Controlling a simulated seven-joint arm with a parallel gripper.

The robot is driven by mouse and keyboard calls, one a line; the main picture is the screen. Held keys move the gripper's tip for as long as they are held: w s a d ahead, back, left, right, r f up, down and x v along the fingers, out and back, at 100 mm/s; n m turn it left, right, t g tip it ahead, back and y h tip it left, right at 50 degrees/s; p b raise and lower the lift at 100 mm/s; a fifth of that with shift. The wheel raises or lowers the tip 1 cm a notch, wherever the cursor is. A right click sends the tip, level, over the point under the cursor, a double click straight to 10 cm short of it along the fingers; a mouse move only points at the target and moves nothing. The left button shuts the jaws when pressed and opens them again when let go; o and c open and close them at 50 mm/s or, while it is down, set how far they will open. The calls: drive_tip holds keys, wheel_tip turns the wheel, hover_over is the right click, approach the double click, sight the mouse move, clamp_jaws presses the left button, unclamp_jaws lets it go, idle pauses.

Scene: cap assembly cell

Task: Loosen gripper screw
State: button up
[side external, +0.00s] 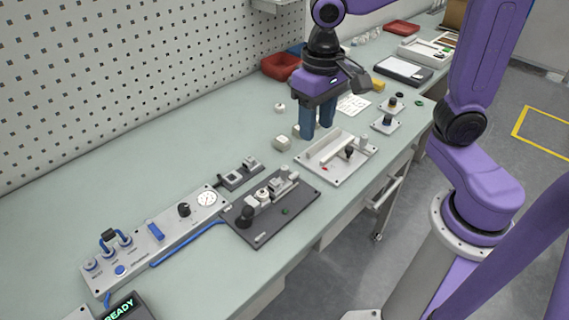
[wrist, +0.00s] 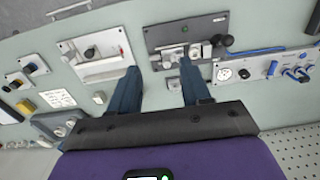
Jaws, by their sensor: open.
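A white plate (side external: 330,177) bears a light bar and a black knob (side external: 348,151). I cannot make out which part is the screw.
A panel (side external: 160,250) with a dial (side external: 207,198), blue tubes and fittings lies at the left. Small blocks (side external: 281,143) sit near my fingers. Two small knob plates (side external: 385,127) stand beyond the white plate. The bench's left middle is clear.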

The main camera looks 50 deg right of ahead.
sight(285, 167)
drive_tip(key=w+m, duration=0.7)
drive_tip(key=w, duration=0.1)
wheel_tip(285, 167, down, 16)
drive_tip(key=shift+a+f, duration=0.15)
drive_tip(key=shift+n, duration=0.3)
clamp_jaws()
